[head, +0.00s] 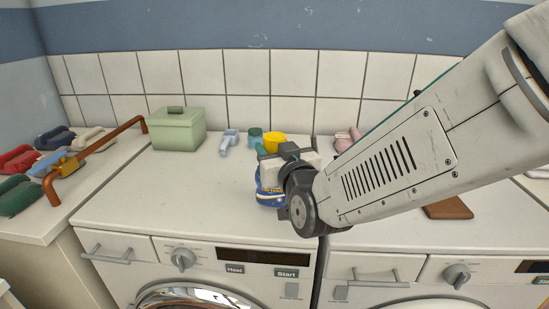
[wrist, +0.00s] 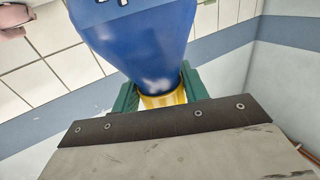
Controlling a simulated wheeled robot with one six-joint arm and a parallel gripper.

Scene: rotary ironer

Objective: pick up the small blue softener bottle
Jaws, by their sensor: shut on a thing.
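The small blue softener bottle (head: 270,200) is at the middle of the head view, above the left machine's top and partly hidden by my gripper (head: 268,162). In the wrist view the blue bottle (wrist: 140,45) fills the upper middle, with a yellow cap or neck at its narrow end. My gripper's two green fingers (wrist: 160,93) are on either side of that yellow part, shut on it. I cannot tell whether the bottle's base touches the machine top.
A copper rail (head: 97,146) is at left. The left machine's front top (head: 165,200) is clear.

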